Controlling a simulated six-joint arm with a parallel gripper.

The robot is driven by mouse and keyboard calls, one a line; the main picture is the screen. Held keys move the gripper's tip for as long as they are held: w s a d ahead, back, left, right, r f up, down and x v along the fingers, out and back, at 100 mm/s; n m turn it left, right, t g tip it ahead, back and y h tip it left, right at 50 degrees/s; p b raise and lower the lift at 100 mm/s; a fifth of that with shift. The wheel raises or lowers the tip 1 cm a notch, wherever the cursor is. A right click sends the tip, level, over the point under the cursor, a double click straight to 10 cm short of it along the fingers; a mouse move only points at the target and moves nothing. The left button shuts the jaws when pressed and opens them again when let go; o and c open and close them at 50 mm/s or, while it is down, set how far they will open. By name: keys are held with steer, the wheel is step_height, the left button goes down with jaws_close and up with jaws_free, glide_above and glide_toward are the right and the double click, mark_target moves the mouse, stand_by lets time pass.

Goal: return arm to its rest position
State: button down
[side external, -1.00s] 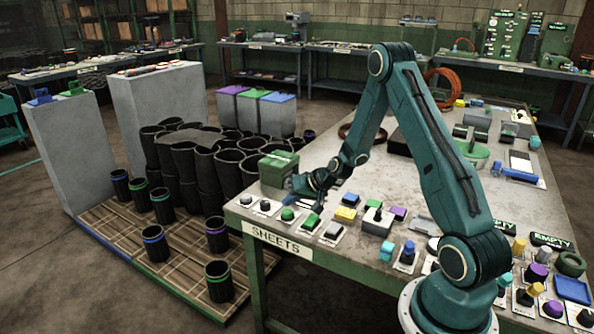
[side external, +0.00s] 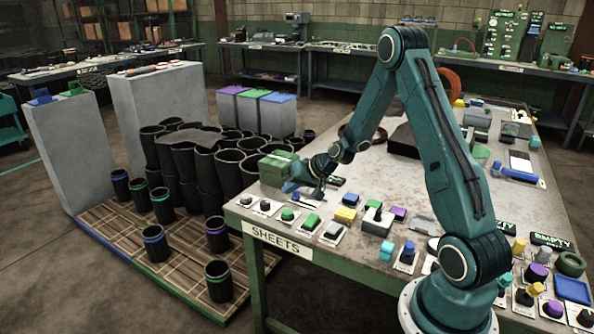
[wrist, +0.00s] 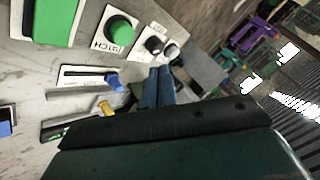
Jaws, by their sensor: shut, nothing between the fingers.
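My gripper (side external: 289,187) is low over the left end of the workbench, close to the green box (side external: 277,168) at the bench corner. In the wrist view its two blue fingers (wrist: 158,85) lie side by side, shut with nothing between them. Whether the fingertips touch the bench or box cannot be told from the side view. My arm is bent, with its elbow high above the bench and its forearm reaching down to the left.
The workbench (side external: 330,214) carries rows of buttons and knobs along its front edge, including a green button (wrist: 120,30). Black rubber sleeves (side external: 190,165) stand on a wooden pallet (side external: 120,238) left of the bench. The air above the bench is largely clear.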

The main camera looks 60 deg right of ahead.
stand_by(0.3)
steer(key=s+a+r+n+g, duration=0.1)
steer(key=s+a+r+n, duration=0.25)
steer(key=a+r, duration=0.4)
steer(key=s+a+r+n+g, duration=0.1)
steer(key=s+a+r+n, duration=0.1)
steer(key=s+a+r, duration=0.45)
steer(key=s+a+r+n, duration=0.1)
steer(key=s+a+r, duration=0.2)
steer(key=s, duration=0.6)
steer(key=s+a+r+n+g+h, duration=0.1)
steer(key=s+a+r, duration=0.3)
steer(key=s, duration=0.6)
steer(key=shift+r+g, duration=0.3)
steer(key=shift+r, duration=0.45)
steer(key=shift+a, duration=0.1)
stand_by(0.6)
